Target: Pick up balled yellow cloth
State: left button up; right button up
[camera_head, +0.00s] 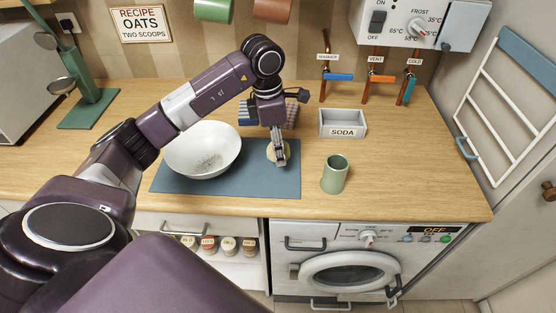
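A small pale yellow balled cloth (270,154) sits on the blue-grey mat (225,185), to the right of the white bowl (203,150). My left gripper (279,158) points down at it, and its fingers cover part of the cloth. The fingers are seen nearly edge-on and overlap the cloth. I cannot tell whether they are open around it or shut on it. My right gripper is not in view.
A green cup (335,174) stands right of the mat. A grey SODA box (342,123) is behind it. A checked blue and red item (291,114) lies behind my gripper. A green stand (90,100) is at the left. The counter's right end (420,180) is clear.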

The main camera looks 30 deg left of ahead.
pick_arm(q)
notch_tip(320, 180, up, 15)
dwell(0.3)
